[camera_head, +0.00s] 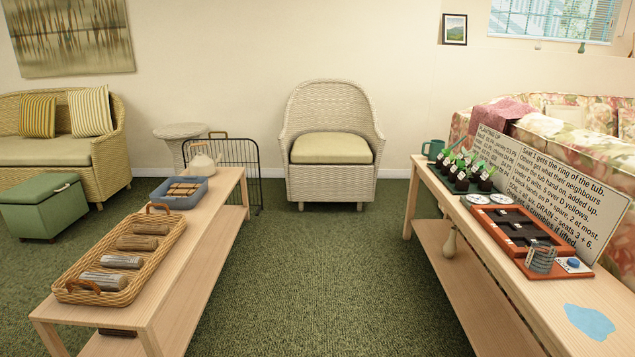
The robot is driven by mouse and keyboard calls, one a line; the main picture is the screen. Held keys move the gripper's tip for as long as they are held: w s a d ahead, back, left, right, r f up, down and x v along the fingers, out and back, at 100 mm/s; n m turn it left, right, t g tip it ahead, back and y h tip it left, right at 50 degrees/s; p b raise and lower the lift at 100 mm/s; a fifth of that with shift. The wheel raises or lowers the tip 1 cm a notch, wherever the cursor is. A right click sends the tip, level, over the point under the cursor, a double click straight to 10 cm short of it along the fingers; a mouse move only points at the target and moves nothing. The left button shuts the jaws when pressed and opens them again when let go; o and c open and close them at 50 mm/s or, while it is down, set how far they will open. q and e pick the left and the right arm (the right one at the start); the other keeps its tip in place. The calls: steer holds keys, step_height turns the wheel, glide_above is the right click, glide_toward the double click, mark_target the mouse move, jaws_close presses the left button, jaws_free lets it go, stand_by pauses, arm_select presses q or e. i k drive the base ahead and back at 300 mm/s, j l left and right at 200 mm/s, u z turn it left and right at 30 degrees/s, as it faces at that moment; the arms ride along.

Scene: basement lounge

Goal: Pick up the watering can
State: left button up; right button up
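A small dark green vessel (433,149) with a loop on its left side stands at the far end of the right table, behind the potted seedlings. Neither of my grippers shows in this view, and nothing is seen held.
The left table (213,222) bears a blue bin (180,201) and a wicker tray (165,272) of rolled bundles. Green carpet (310,285) between is clear.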

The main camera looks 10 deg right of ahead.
mark_target(435, 146)
steer(key=i+z, duration=0.35)
steer(key=i, duration=0.15)
steer(key=i+z, duration=0.3)
steer(key=i, duration=0.15)
steer(key=i+j+z, duration=0.2)
steer(key=i+z, duration=0.15)
steer(key=i, duration=0.15)
steer(key=i+j+z, duration=0.3)
steer(key=z, duration=0.4)
steer(key=i+j+z, duration=0.1)
steer(key=z, duration=0.3)
steer(key=i+j+z, duration=0.1)
steer(key=z, duration=0.25)
steer(key=j+z, duration=0.1)
steer(key=z, duration=0.3)
steer(key=u, duration=1.45)
